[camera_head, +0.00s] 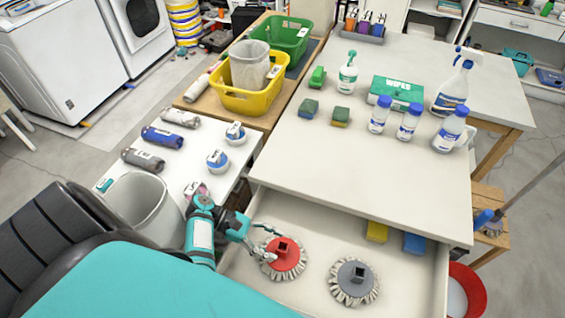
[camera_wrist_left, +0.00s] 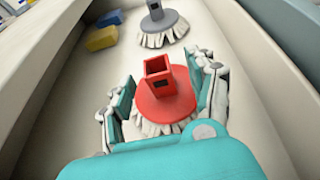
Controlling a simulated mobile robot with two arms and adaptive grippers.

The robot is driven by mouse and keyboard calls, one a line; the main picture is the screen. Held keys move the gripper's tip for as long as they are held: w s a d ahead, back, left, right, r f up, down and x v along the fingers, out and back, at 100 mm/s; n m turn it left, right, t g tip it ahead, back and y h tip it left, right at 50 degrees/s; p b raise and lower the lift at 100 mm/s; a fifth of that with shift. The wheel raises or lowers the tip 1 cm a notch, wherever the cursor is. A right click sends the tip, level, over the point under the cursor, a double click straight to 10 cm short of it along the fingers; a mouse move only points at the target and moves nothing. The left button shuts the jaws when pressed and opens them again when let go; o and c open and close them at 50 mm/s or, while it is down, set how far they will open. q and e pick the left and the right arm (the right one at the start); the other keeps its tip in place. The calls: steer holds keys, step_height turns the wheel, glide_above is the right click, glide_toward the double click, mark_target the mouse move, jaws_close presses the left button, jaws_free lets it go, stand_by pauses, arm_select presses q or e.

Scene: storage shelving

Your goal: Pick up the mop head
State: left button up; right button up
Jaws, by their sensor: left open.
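Two mop heads lie in an open drawer (camera_head: 318,222). The red mop head (camera_head: 291,264), with a square socket on top and pale strands round its rim, is at the left. The grey mop head (camera_head: 354,281) is to its right. My left gripper (camera_head: 270,247) reaches into the drawer at the red one. In the left wrist view the red mop head (camera_wrist_left: 165,96) stands between the open fingers of my left gripper (camera_wrist_left: 163,100), one on each side of its disc. I cannot tell whether they touch it. The grey mop head (camera_wrist_left: 160,25) is farther off there. My right gripper is not in view.
A yellow sponge (camera_head: 377,231) and a blue sponge (camera_head: 414,243) lie at the drawer's back right. The white tabletop (camera_head: 330,160) overhangs the drawer and holds bottles and a wipes box (camera_head: 397,92). A grey bin (camera_head: 148,206) stands at the left.

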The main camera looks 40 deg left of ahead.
mark_target(294, 256)
arm_select(q)
steer(key=p+x, duration=0.1)
steer(key=x, duration=0.6)
steer(key=shift+w+d+f, duration=0.2)
steer(key=shift+f, duration=0.05)
steer(key=shift+c, duration=0.3)
jaws_close()
stand_by(0.4)
